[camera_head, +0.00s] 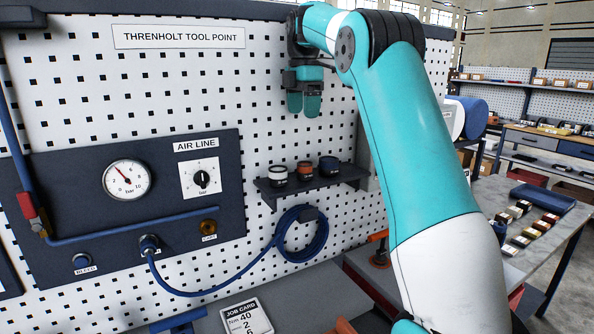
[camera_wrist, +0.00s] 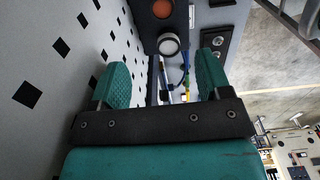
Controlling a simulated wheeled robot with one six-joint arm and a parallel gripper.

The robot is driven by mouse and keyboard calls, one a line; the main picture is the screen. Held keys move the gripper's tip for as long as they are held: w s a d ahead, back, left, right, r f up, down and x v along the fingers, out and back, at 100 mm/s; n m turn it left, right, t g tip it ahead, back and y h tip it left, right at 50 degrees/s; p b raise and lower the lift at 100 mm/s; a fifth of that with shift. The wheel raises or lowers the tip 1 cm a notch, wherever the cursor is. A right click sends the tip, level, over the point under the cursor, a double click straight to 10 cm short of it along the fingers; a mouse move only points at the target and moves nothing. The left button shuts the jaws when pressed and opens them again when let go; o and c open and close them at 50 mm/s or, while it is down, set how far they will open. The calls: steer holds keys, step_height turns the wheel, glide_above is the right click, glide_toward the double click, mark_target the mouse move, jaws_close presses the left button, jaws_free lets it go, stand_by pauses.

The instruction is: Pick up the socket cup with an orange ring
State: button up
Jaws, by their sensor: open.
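A narrow dark shelf (camera_head: 318,184) on the pegboard holds three small dark socket cups in a row. The left cup (camera_head: 278,175) shows a pale band, the middle cup (camera_head: 305,172) a reddish tint, and the right cup (camera_head: 329,167) looks dark blue with a brownish top. My gripper (camera_head: 304,106) hangs above the shelf, fingers down, open and empty, apart from the cups. In the wrist view, beyond my open fingers (camera_wrist: 163,72), an orange-topped round thing (camera_wrist: 162,9) and a pale-rimmed one (camera_wrist: 169,43) show.
A coiled blue hose (camera_head: 303,234) hangs below the shelf. The air line panel (camera_head: 120,200) with a gauge is on the left. A job card (camera_head: 246,318) lies below. A bench (camera_head: 490,205) with small boxes and a blue tray (camera_head: 542,198) stands right. Space between gripper and shelf looks clear.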

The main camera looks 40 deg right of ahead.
mark_target(305, 163)
step_height(305, 163, down, 11)
steer(key=shift+s+d+r+p, duration=0.15)
steer(key=shift+p, duration=0.4)
steer(key=shift+s+f+p, duration=0.15)
steer(key=shift+f+p, duration=1.1)
steer(key=shift+f, duration=1.45)
steer(key=c, duration=1)
steer(key=shift+c, duration=0.2)
